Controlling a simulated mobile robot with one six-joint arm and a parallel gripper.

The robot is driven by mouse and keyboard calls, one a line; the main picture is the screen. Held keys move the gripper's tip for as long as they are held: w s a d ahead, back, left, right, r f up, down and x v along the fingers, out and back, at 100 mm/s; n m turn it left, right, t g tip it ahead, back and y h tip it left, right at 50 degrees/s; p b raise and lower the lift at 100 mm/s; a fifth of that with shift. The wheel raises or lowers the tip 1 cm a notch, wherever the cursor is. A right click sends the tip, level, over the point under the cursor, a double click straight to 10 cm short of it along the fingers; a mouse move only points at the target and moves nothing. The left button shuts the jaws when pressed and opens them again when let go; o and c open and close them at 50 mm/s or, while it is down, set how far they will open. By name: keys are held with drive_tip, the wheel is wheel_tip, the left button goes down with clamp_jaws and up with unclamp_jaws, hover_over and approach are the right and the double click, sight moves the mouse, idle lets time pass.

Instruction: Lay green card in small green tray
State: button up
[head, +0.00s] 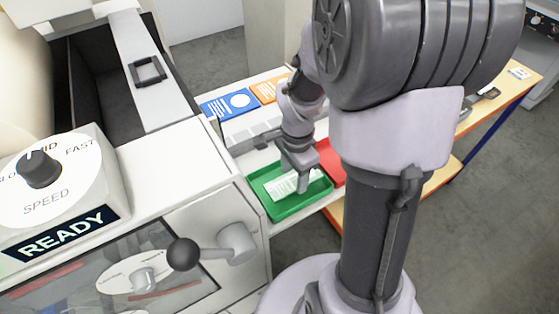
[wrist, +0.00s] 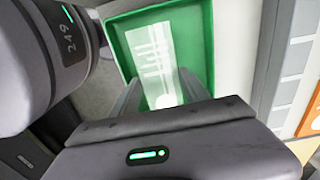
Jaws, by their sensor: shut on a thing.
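The small green tray (head: 297,207) sits on the white surface beside the machine, left of my arm. My gripper (head: 300,184) points down over it. The green card (head: 281,188), pale with printed lines, is at the fingertips, within the tray's outline. In the wrist view, the card (wrist: 155,50) extends from between the fingers of my gripper (wrist: 160,93) over the floor of the tray (wrist: 198,30). I cannot tell whether the card touches the tray floor. Its near end is partly hidden by the gripper.
A red tray (head: 331,158) stands right beside the green one, partly hidden by my arm. The machine with a ball-ended lever (head: 184,254) and a READY display (head: 62,233) stands close on the left.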

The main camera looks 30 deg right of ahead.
sight(289, 177)
drive_tip(key=shift+w+a, duration=0.1)
drive_tip(key=shift+w, duration=0.3)
drive_tip(key=f, duration=0.1)
drive_tip(key=f+b, duration=0.2)
drive_tip(key=f, duration=0.1)
drive_tip(key=shift+w+a, duration=0.1)
drive_tip(key=shift+w, duration=0.2)
drive_tip(key=shift+r, duration=0.15)
drive_tip(key=shift+f, duration=0.2)
drive_tip(key=o, duration=1.3)
drive_tip(key=shift+r, duration=0.1)
